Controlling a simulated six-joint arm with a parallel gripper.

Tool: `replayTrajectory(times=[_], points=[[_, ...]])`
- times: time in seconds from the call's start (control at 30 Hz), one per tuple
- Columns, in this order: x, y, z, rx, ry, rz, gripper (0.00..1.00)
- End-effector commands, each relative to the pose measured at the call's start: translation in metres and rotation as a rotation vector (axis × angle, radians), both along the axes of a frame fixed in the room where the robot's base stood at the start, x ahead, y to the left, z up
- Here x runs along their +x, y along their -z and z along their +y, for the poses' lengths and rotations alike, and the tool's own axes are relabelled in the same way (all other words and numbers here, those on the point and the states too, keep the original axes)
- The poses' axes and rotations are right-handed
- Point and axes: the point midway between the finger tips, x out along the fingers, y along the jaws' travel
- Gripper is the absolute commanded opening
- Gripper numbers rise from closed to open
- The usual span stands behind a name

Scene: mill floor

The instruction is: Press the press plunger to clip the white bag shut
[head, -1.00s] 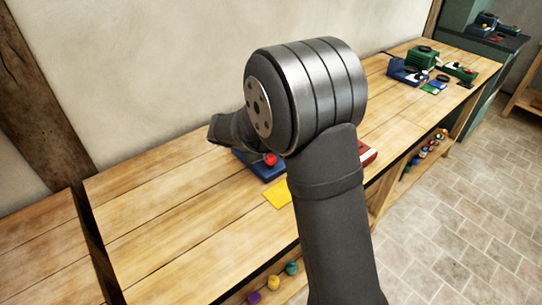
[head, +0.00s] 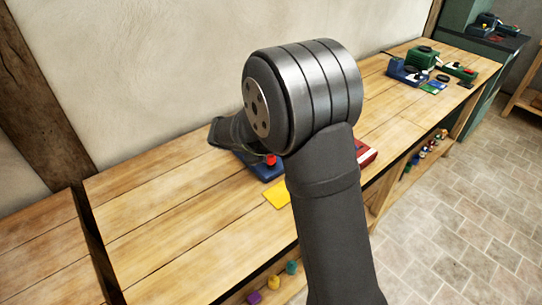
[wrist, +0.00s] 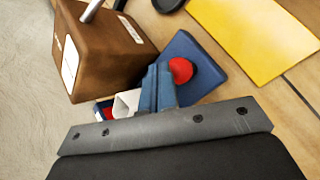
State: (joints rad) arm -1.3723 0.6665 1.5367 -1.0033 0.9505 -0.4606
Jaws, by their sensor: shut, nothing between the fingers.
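The press has a blue base (head: 262,170) with a round red plunger knob (head: 271,160), partly behind my arm in the head view. In the wrist view the red knob (wrist: 180,70) sits on the blue base (wrist: 208,62). My gripper (wrist: 165,125) crosses the lower wrist view as a grey bar, close to the near side of the press. It is shut and empty; its fingertips are hard to make out. A small white piece (wrist: 125,103) shows beside the blue upright; I cannot tell whether it is the white bag. In the head view my gripper is hidden.
A brown block-like item (wrist: 105,45) with white labels stands left of the press in the wrist view. A yellow sheet (head: 277,194) lies on the bench in front of the press. A red item (head: 366,152) is right of my arm. The left bench top (head: 160,215) is clear.

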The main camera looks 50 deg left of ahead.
Motion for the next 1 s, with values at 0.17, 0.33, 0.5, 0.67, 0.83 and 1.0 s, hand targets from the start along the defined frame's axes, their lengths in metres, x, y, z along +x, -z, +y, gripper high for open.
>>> replayTrajectory(times=[0.17, 0.33, 0.5, 0.67, 0.83, 1.0], points=[[-0.0001, -0.0001, 0.0, 0.0, 0.0, 0.0, 0.0], [-0.0001, 0.0009, 0.0, 0.0, 0.0, 0.0, 0.0], [0.0, 0.0029, 0.0, -0.001, -0.001, 0.0, 0.0], [-0.0001, 0.0048, 0.0001, -0.001, -0.001, 0.0, 0.0], [-0.0001, 0.0069, 0.0001, 0.0, 0.0, 0.0, 0.0], [-0.0001, 0.0092, 0.0, -0.001, 0.001, 0.001, 0.0]])
